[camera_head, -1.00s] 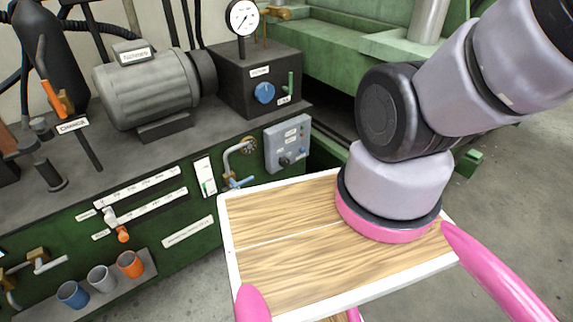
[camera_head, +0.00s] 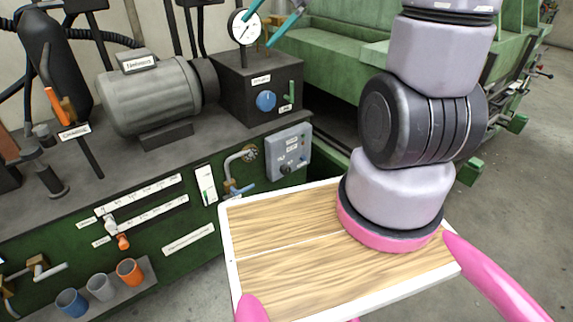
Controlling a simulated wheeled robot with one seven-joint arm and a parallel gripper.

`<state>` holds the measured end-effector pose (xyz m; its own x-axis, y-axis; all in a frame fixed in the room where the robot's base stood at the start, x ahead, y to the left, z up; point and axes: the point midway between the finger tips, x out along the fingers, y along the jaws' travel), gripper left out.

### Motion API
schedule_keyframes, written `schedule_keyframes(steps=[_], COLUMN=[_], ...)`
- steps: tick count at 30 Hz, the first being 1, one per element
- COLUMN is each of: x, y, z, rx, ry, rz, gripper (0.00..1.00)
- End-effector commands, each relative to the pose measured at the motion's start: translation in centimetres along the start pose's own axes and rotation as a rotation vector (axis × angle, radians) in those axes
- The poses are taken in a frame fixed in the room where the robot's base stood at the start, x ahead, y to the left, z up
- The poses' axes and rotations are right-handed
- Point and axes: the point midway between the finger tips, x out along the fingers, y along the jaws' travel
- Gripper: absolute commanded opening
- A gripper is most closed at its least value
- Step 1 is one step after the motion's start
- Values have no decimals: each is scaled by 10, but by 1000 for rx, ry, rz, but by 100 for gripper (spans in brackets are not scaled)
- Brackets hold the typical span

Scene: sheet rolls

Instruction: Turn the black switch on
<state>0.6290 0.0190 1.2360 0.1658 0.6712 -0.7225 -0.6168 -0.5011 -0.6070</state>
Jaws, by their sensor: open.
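A grey control box (camera_head: 304,140) is mounted on the front of the green machine, right of the bent pipe. A small black switch (camera_head: 287,169) sits low on its face, with labels above it. The switch's setting is too small to tell. My gripper (camera_head: 257,43) shows only as two teal fingers at the top of the view, spread apart and empty. They overlap the dial gauge in the picture, well above and left of the control box. The rest of the gripper is out of frame.
A black box with a blue knob (camera_head: 266,101) and a green lever (camera_head: 291,92) stands above the control box. A white dial gauge (camera_head: 244,27) rises from it. A grey motor (camera_head: 155,95) is left. A bent pipe with a blue handle (camera_head: 238,187) lies close left of the control box.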

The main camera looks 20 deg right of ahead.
Motion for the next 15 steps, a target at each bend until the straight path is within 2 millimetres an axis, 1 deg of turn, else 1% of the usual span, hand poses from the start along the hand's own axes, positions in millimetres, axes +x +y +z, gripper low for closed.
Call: schedule_keyframes(steps=[1,4,8,9,11,12,14,15], x=[15,40,73,83,99,110,126,137], y=[-2,-8,-9,-8,-4,0,7,13], z=[-17,-47,-90,-104,-126,-141,-163,-179], rx=[61,165,306,350,416,460,528,572], ry=[-41,-106,-172,-188,-209,-220,-233,-237], rz=[-28,-97,-196,-229,-278,-311,-362,-396], gripper=[92,92,92,92,92,92,92,92])
